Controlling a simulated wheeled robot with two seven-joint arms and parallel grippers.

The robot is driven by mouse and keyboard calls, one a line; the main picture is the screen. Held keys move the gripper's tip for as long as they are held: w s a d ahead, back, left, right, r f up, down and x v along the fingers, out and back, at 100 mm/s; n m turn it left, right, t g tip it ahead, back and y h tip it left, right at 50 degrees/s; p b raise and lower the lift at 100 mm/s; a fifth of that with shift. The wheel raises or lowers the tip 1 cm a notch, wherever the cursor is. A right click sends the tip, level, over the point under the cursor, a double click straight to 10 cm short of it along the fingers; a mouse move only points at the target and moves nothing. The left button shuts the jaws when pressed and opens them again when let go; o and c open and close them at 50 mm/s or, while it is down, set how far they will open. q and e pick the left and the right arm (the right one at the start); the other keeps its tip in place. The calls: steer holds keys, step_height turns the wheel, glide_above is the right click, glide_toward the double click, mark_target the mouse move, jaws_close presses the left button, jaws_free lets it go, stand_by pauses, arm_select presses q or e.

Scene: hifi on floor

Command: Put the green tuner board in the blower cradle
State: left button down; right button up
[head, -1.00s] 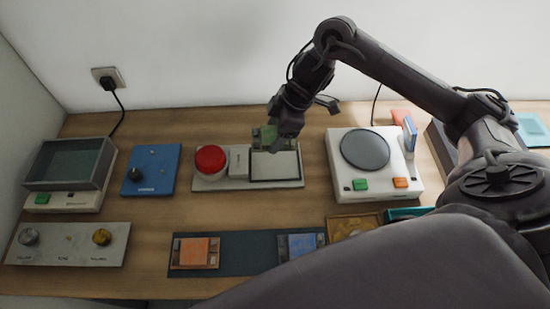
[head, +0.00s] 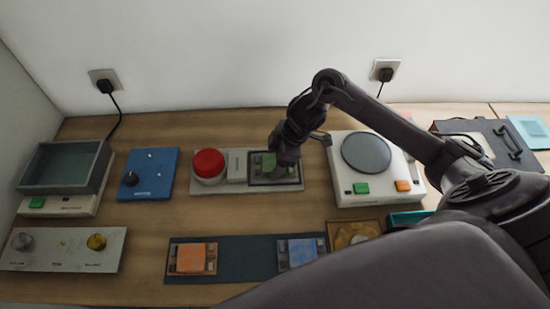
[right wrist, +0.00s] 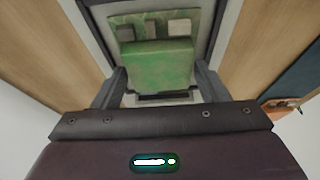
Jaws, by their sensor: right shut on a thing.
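The green tuner board (head: 268,162) is in the grip of my right gripper (head: 282,158). The blower cradle (head: 297,183) looks to be the framed rectangular recess on the grey base beside the red dome button (head: 209,163). The board is over or inside this frame, and its pale rim (right wrist: 207,20) runs around the board in the wrist view. I cannot tell if the board touches the recess floor. My left gripper is not in view.
A white unit with a round grey disc (head: 366,153) stands right of the cradle. A blue panel (head: 148,175) is to the left. A dark mat (head: 235,263) with an orange board (head: 190,257) and a blue board (head: 301,252) lies in front. Bare wood separates these.

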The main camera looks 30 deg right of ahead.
steer(key=shift+f, duration=0.15)
steer(key=o, duration=1)
steer(key=shift+w+d+r, duration=0.1)
steer(key=shift+d+r, duration=0.05)
steer(key=shift+r, duration=0.4)
steer(key=v, duration=1.1)
steer(key=shift+s, duration=0.2)
